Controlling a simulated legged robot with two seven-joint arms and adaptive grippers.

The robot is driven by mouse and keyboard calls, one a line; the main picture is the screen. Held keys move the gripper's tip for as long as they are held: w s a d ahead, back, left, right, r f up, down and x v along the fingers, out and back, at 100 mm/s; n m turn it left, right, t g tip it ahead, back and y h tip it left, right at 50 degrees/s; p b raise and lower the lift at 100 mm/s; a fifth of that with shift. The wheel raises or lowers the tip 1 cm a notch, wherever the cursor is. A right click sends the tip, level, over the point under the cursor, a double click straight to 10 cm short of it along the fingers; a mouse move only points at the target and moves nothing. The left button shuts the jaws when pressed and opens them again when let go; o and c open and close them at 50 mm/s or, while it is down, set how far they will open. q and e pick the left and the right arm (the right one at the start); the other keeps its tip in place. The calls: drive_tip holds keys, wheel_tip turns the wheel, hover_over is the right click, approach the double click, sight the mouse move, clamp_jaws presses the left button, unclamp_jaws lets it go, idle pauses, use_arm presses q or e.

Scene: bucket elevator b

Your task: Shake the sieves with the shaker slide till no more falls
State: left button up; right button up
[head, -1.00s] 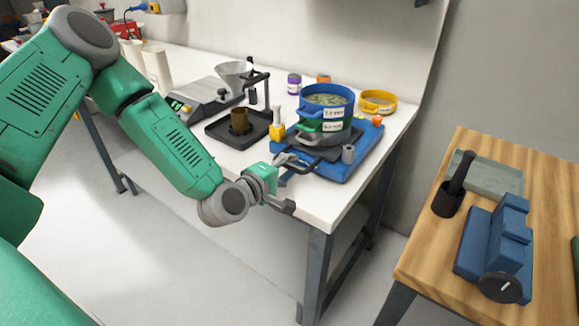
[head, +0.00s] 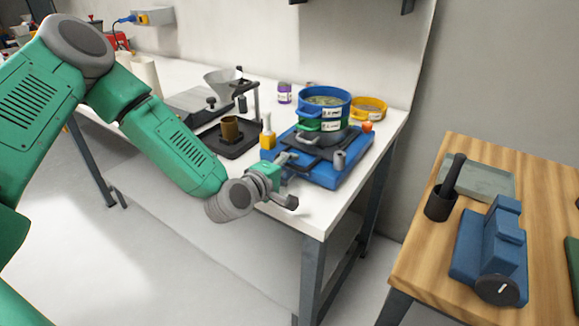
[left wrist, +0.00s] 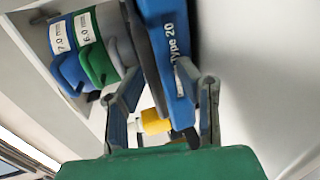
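The sieve stack stands on the blue shaker base (head: 327,176). It has a blue sieve (head: 323,113) on top with pale greenish grains inside, a green sieve (head: 309,126) below it, and a grey pan (head: 316,138) at the bottom. The dark slide (head: 324,152) lies under the pan, with its handle side toward my left gripper. My left gripper (head: 288,182) is at the base's front left side. In the left wrist view its fingers (left wrist: 158,72) stand apart beside the slide's dark edge; contact is unclear. The slots between the sieves are hidden. My right gripper is out of view.
A yellow-capped bottle (head: 267,138), a black tray with a brown cup (head: 231,130), a purple jar (head: 284,93) and a yellow sieve (head: 369,107) stand nearby on the white table. A wooden table (head: 408,262) with a blue device (head: 488,250) is to the right.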

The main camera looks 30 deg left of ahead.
use_arm(q)
drive_tip(key=shift+r, duration=0.1)
drive_tip(key=shift+s, duration=0.1)
drive_tip(key=v, duration=1.1)
drive_tip(key=shift+s, duration=0.3)
